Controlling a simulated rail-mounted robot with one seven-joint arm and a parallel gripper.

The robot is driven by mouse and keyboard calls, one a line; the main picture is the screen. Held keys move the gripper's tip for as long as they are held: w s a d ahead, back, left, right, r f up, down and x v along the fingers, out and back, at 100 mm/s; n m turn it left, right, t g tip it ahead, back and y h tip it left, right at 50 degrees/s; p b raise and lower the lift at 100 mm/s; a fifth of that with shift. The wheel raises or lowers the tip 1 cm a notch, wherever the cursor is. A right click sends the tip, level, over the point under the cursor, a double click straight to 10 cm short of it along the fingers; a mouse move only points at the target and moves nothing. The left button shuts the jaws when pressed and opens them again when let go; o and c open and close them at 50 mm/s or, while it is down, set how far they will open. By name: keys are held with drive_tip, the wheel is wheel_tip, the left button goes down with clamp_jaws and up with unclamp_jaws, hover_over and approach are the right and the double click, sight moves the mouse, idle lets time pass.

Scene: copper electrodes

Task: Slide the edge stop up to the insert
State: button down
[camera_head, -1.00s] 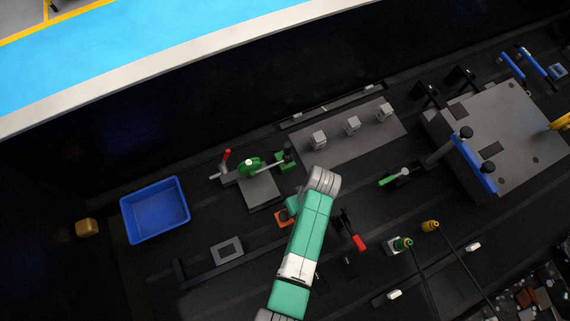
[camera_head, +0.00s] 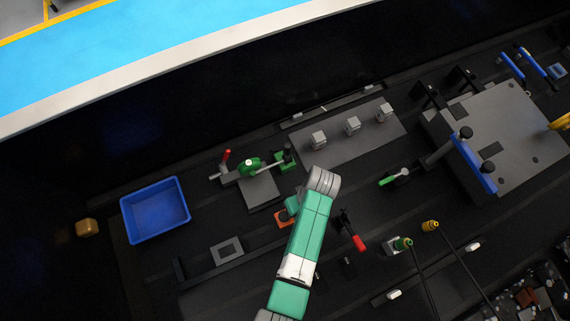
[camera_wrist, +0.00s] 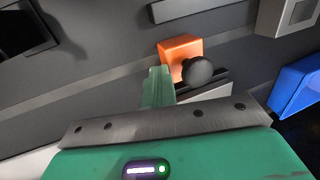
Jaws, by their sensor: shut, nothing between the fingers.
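The edge stop looks to be the orange block (camera_head: 283,219) with a black knob (camera_wrist: 197,71). In the wrist view its orange body (camera_wrist: 176,51) stands just beyond my fingers. My gripper (camera_wrist: 158,84) is shut and empty, its green fingers beside the orange block and left of the knob. I cannot tell whether they touch it. In the head view my gripper (camera_head: 292,205) is mostly hidden by my arm. The insert looks to be the grey piece with a square recess (camera_head: 227,251), left of and apart from the orange block. Part of it shows in the wrist view (camera_wrist: 290,13).
A blue bin (camera_head: 155,240) stands to the left, and its edge shows in the wrist view (camera_wrist: 296,88). A red-handled lever (camera_head: 359,243) lies right of my arm. Dark surface is free between orange block and grey piece.

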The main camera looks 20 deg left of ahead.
sight(225, 244)
drive_tip(key=shift+s+a+p, duration=1.45)
drive_tip(key=shift+s+a, duration=0.65)
drive_tip(key=shift+a, duration=0.3)
drive_tip(key=shift+s+a+p, duration=1.45)
drive_tip(key=shift+s+a, duration=0.65)
drive_tip(key=shift+a, duration=0.25)
drive_tip(key=shift+s+a, duration=0.1)
drive_tip(key=shift+a, duration=0.1)
drive_tip(key=shift+s+a+p, duration=0.3)
drive_tip(key=shift+s+a, duration=0.15)
drive_tip(key=shift+a, duration=0.05)
drive_tip(key=shift+s+a, duration=1.4)
drive_tip(key=shift+a, duration=0.2)
drive_tip(key=shift+s+a, duration=1.4)
drive_tip(key=shift+a, duration=0.2)
